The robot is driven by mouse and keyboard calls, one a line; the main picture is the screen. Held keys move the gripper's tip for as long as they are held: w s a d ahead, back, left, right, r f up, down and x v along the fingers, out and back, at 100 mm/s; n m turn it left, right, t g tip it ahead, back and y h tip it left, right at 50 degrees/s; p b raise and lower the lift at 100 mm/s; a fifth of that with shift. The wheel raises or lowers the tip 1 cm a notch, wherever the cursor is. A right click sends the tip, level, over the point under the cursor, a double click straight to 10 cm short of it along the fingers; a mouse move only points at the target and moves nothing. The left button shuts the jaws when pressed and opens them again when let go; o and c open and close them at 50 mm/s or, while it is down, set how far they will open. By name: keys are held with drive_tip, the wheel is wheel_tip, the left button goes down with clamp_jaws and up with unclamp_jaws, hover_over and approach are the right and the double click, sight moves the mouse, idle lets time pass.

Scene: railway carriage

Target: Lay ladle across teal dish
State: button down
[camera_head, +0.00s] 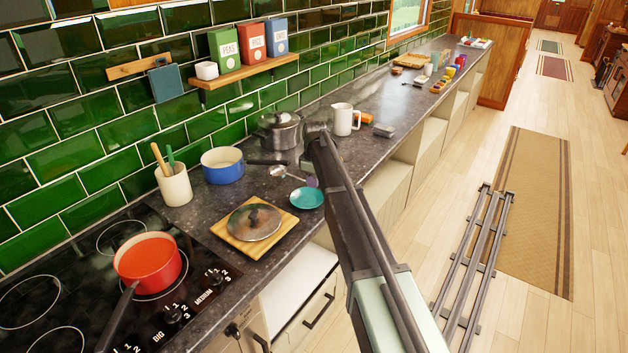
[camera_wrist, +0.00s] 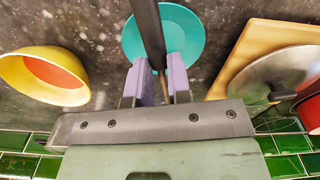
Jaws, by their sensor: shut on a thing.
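The teal dish (camera_head: 307,198) sits on the dark counter beside the wooden board; it also shows in the wrist view (camera_wrist: 187,30). My gripper (camera_wrist: 163,88), with purple pads, is shut on the ladle's dark handle (camera_wrist: 149,30), which passes over the dish in that view. In the head view my gripper (camera_head: 312,182) is mostly hidden by my arm, just behind the dish. The ladle's silver bowl (camera_head: 279,172) shows to the left of my gripper. I cannot tell whether the ladle touches the dish.
A wooden board (camera_head: 283,218) with a lid (camera_head: 254,222) lies left of the dish. A blue pot (camera_head: 222,166), a utensil crock (camera_head: 173,185) and a steel pot (camera_head: 280,132) stand behind. A yellow bowl (camera_wrist: 45,75) is close left in the wrist view.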

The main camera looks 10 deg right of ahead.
drive_tip(key=shift+f+b, duration=1.95)
drive_tip(key=shift+f, duration=0.4)
drive_tip(key=c, duration=1)
unclamp_jaws()
drive_tip(key=shift+r, duration=0.2)
wheel_tip(320, 180, up, 5)
drive_tip(key=p, duration=0.5)
drive_tip(key=shift+f, duration=0.15)
